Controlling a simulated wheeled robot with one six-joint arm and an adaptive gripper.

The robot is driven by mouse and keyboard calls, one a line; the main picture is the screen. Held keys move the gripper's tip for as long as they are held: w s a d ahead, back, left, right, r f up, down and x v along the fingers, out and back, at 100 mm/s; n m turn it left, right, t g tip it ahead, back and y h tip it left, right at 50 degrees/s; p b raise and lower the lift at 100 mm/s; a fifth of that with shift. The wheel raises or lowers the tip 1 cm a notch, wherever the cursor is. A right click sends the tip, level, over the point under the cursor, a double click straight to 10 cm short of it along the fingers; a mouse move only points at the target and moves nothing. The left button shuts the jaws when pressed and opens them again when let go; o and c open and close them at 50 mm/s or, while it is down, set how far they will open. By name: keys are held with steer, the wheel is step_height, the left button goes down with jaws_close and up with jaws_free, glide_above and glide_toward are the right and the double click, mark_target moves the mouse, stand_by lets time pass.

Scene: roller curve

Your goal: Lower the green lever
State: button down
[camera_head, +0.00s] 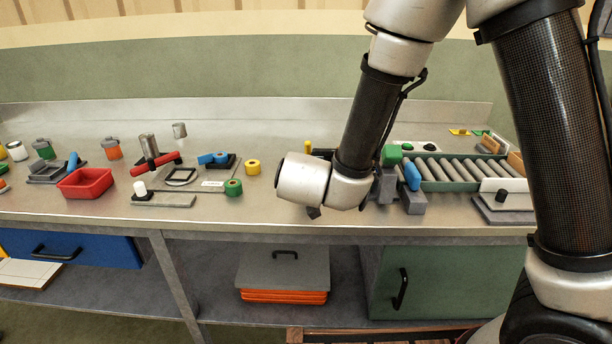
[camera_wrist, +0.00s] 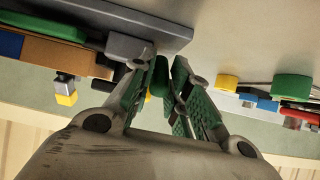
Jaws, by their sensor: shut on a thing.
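My gripper (camera_wrist: 160,70) is shut on a small rounded green piece in the wrist view, which looks like the handle of the green lever (camera_wrist: 158,78). The green-padded fingers are on either side of it, and they hide much of it. A grey block (camera_wrist: 128,46) and a dark grey plate (camera_wrist: 165,22) are beside the fingertips. In the head view my wrist hides the gripper and the handle, so the lever's tilt cannot be told. A green block (camera_head: 391,155) shows right of my forearm, near a blue handle (camera_head: 411,176) on a grey base (camera_head: 414,203).
A roller conveyor (camera_head: 455,170) stands to the right. A yellow-topped post (camera_head: 308,147) is behind my wrist. A yellow roll (camera_head: 252,167), a green roll (camera_head: 233,187) and a red tray (camera_head: 85,183) are to the left. The bench's front edge runs below my wrist.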

steer(key=shift+f+t, duration=0.2)
steer(key=shift+t, duration=0.7)
steer(key=c, duration=1.4)
jaws_free()
steer(key=shift+o, duration=0.2)
step_height(320, 180, up, 10)
